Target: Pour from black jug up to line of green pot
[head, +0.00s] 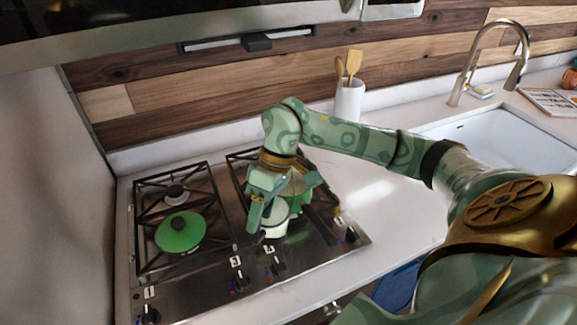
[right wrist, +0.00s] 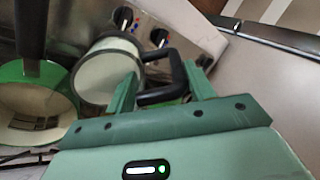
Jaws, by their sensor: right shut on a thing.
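My right gripper (head: 268,200) is shut on the black handle (right wrist: 168,80) of a jug (right wrist: 108,72). The jug's body looks pale, with a dark rim; it also shows as a whitish shape below the gripper in the head view (head: 276,222). I cannot tell its tilt or how much it holds. The green pot (right wrist: 62,75) is beside the jug in the right wrist view, with a cream inside and a dark handle. In the head view the pot (head: 303,196) is partly hidden behind my gripper. I cannot make out its line or level. My left gripper is not in view.
A green lid (head: 180,232) with a black knob lies on the left part of the hob (head: 195,282). Knobs line the hob's front. A utensil holder (head: 349,100) stands behind my arm; the sink (head: 500,140) is right. Counter right of the hob is clear.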

